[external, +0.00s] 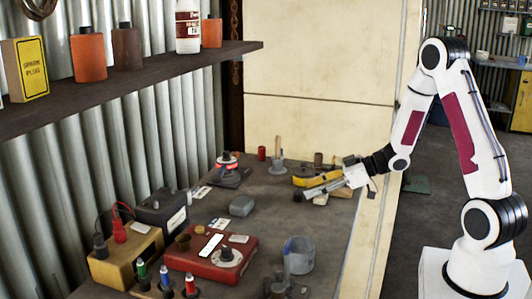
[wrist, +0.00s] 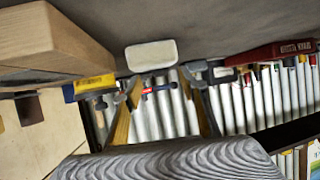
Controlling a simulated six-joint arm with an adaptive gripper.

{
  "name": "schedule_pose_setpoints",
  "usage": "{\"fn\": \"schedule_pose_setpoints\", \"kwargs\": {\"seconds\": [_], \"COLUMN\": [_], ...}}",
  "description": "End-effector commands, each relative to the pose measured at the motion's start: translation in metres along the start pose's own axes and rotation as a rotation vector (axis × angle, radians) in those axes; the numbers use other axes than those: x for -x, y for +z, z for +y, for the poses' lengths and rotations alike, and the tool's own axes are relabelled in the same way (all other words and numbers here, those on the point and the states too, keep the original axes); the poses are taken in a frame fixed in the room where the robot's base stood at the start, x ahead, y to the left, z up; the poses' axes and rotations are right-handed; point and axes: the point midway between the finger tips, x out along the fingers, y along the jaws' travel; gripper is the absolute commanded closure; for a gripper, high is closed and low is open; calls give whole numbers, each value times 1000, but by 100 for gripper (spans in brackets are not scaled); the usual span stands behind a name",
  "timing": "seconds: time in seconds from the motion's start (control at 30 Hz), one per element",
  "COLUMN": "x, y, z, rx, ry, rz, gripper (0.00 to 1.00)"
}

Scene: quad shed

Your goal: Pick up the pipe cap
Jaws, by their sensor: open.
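My gripper (external: 312,191) is open and low over the far right part of the workbench in the external view, beside a yellow tool (external: 312,180). I see nothing between its jaws. I cannot pick out the pipe cap for sure.
A grey metal cup (external: 300,257), a red case (external: 205,262) and a grey rounded block (external: 242,205) stand on the bench (external: 325,222). A shelf (external: 130,83) with bottles overhangs the left side. The bench centre is mostly clear. A wooden block (wrist: 50,40) looms in the wrist view.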

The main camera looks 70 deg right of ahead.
Motion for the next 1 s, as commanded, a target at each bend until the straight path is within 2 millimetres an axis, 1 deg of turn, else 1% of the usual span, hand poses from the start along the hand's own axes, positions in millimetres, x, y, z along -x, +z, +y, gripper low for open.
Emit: {"fn": "schedule_pose_setpoints", "kwargs": {"seconds": [0.37,0.47,0.57,0.9,1.0], "x": [-2,-5,-11,-46,-51], "y": [0,0,0,0,0], "z": [0,0,0,0,0], "rx": [0,0,0,1,2], "ry": [0,-1,-2,-1,-1], "rz": [0,-1,-1,-1,-1], "gripper": [58,58,58,58,58]}}
